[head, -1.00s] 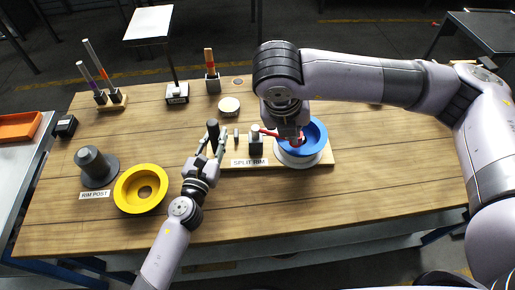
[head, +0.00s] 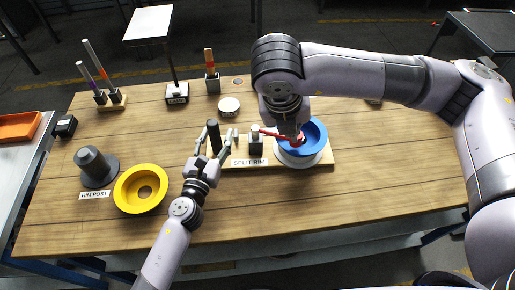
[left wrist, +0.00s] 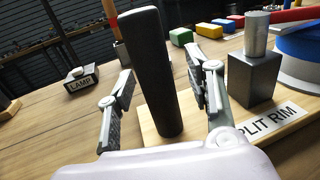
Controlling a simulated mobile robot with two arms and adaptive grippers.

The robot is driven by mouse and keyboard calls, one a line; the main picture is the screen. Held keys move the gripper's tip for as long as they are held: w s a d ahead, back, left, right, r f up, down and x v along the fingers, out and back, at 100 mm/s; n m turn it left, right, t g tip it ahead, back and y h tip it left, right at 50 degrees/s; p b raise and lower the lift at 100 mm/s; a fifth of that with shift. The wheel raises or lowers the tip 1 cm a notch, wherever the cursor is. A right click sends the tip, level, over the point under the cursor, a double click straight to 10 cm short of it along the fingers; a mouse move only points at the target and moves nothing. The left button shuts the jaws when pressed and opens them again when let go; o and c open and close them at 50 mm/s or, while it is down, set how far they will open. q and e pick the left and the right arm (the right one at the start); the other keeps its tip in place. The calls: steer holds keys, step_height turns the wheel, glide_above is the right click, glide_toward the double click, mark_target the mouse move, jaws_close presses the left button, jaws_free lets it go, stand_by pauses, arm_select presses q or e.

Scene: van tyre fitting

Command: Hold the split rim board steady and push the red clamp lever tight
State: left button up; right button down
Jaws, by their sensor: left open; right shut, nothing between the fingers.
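The split rim board (head: 325,157) lies on the bench with its SPLIT RIM label facing front. An upright black post (head: 213,134) stands at its left end; it also shows in the left wrist view (left wrist: 153,75). My left gripper (head: 214,142) is open, with a finger on each side of the post and gaps showing. The red clamp lever (head: 268,133) runs from near the grey block (head: 256,147) over the blue rim (head: 315,135). My right gripper (head: 296,140) is shut and empty over the blue rim, beside the lever; its fingertips are partly hidden and contact is unclear.
A yellow rim (head: 127,193) and the grey rim post (head: 95,167) stand to the left. A round pale disc (head: 229,106) and a brush holder (head: 212,84) stand behind the board. The front and right of the bench (head: 400,180) are clear.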

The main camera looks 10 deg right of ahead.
arm_select(q)
steer(key=v, duration=1.2)
stand_by(0.4)
